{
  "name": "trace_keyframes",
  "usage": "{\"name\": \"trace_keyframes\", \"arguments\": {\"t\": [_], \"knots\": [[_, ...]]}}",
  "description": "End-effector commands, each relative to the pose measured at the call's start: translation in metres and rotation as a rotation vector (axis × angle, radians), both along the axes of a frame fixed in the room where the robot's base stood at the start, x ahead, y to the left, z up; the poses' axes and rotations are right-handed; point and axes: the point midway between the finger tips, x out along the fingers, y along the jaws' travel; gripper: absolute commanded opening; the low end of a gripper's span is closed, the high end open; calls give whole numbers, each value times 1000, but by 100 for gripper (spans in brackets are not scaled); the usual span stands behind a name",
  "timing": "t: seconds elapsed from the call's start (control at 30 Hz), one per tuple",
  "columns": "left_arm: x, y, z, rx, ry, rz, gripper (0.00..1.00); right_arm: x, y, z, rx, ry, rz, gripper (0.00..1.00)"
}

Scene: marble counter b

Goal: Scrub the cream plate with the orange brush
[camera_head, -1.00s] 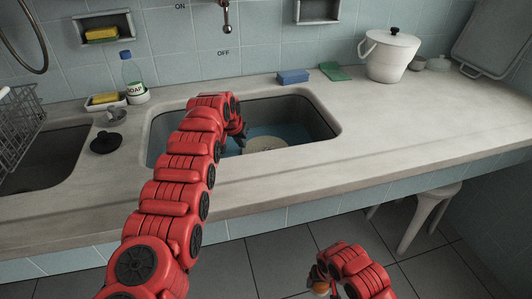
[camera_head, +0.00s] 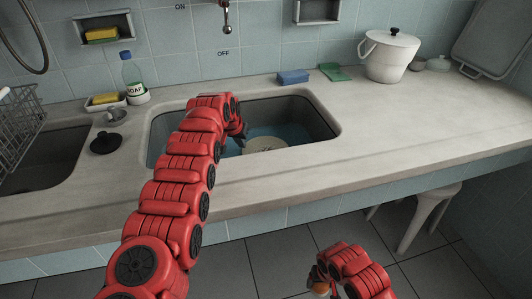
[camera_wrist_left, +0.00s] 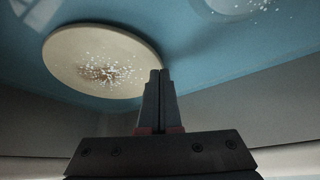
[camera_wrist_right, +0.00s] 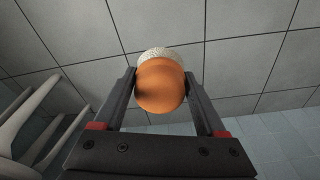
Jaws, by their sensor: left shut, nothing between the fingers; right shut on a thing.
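The cream plate (camera_head: 264,144) lies in the right-hand sink basin. In the left wrist view the plate (camera_wrist_left: 75,50) has a brown stain and white specks near its middle. My left gripper (camera_wrist_left: 161,75) is shut and empty, its fingertips beside the plate's edge; I cannot tell whether they touch. In the head view the left gripper (camera_head: 242,140) reaches into the basin. My right gripper (camera_wrist_right: 162,85) is shut on the orange brush (camera_wrist_right: 160,84), which has a rounded orange body and pale bristles. The brush (camera_head: 320,288) is in front of the counter, above the floor.
The basin has a blue bottom (camera_head: 292,132) and a raised counter edge around it. A soap bottle (camera_head: 133,80), yellow sponge (camera_head: 105,98) and black stopper (camera_head: 106,143) stand left. A blue sponge (camera_head: 293,77) and white pot (camera_head: 389,55) stand behind. The right counter is clear.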

Motion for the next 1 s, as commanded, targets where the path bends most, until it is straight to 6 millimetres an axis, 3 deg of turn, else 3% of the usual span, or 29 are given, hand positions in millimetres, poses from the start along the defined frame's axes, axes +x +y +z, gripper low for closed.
{"name": "trace_keyframes", "arguments": {"t": [1.0], "knots": [[0, 0, -9, 0, 0, 0, 0, 0, 0, -6, 0, 0, 0, 29]]}}
